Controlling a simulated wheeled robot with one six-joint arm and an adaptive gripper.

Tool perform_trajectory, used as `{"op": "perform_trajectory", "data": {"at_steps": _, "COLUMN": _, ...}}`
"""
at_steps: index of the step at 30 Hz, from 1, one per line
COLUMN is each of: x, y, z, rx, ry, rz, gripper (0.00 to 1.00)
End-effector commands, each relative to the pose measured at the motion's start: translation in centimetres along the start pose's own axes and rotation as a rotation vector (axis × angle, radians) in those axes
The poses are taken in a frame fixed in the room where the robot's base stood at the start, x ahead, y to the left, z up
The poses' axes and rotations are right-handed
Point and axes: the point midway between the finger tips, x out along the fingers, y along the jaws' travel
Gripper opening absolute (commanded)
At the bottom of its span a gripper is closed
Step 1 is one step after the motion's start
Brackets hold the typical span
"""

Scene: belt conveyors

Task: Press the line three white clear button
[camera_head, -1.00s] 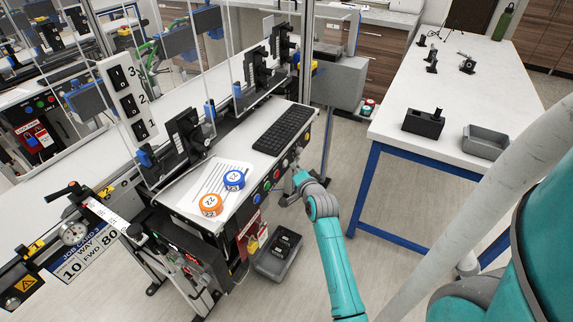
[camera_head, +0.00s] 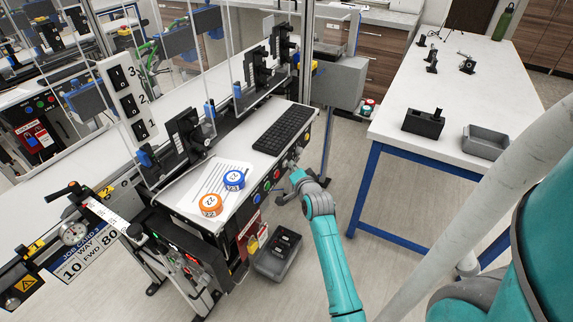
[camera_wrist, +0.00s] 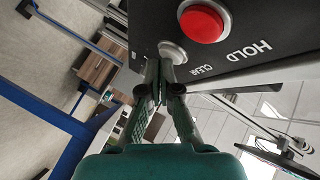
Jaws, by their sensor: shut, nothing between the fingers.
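The white clear button (camera_wrist: 172,52) shows in the wrist view as a pale round cap beside the word CLEAR on a black panel (camera_wrist: 245,18). My gripper (camera_wrist: 165,68) is shut and empty, with its fingertips right at the button's near edge and partly covering it. I cannot tell whether they touch it. A large red button (camera_wrist: 205,20) marked HOLD sits beside it. In the head view, my gripper is at the front of the console's row of buttons, partly hidden by my wrist. The line number of this button is not readable here.
A keyboard (camera_head: 283,129), an orange roll (camera_head: 211,205) and a blue roll (camera_head: 234,179) lie on the console top. A grey bin (camera_head: 277,262) is on the floor below. A white table (camera_head: 480,75) with a blue frame stands to the right.

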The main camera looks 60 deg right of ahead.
Motion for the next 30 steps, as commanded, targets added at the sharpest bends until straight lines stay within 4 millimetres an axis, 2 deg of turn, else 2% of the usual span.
{"op": "perform_trajectory", "data": {"at_steps": 20, "x": 0.26, "y": -0.18, "z": 0.21, "rx": 0.001, "ry": -0.001, "rz": 0.000, "gripper": 0.00}}
{"op": "perform_trajectory", "data": {"at_steps": 30, "x": -0.62, "y": 0.56, "z": -0.44, "rx": 0.001, "ry": 0.000, "rz": 0.002, "gripper": 0.00}}
